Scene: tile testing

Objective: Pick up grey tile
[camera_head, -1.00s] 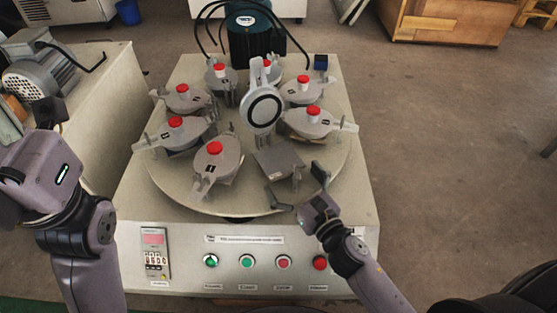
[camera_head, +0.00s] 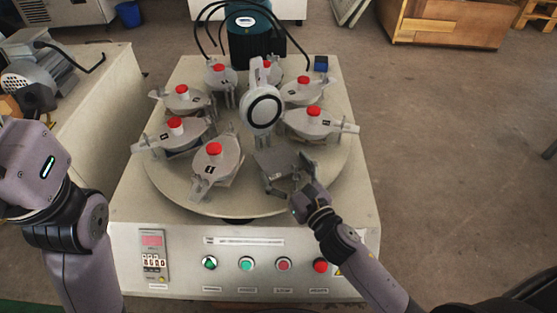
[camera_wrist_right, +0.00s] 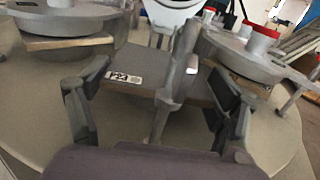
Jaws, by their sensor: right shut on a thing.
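The grey tile (camera_head: 274,161) lies at the near right of the round turntable (camera_head: 240,207), in an open station without a red-knobbed cover. In the right wrist view, the tile (camera_wrist_right: 146,80) carries a white label on its near edge, and an upright metal post stands in front of it. My right gripper (camera_head: 289,176) is at the tile's near side. Its two dark fingers are spread to either side of the tile and shut on it, as the wrist view (camera_wrist_right: 158,107) shows. My left gripper (camera_head: 38,103) is at the far left, partly hidden by its own wrist, well away from the tile.
Several grey holders with red knobs, such as one beside the tile (camera_head: 215,160), ring the turntable. A round white-and-black head (camera_head: 262,109) hangs above its middle. The button panel (camera_head: 240,262) faces me. A motor (camera_head: 35,65) sits on the left bench.

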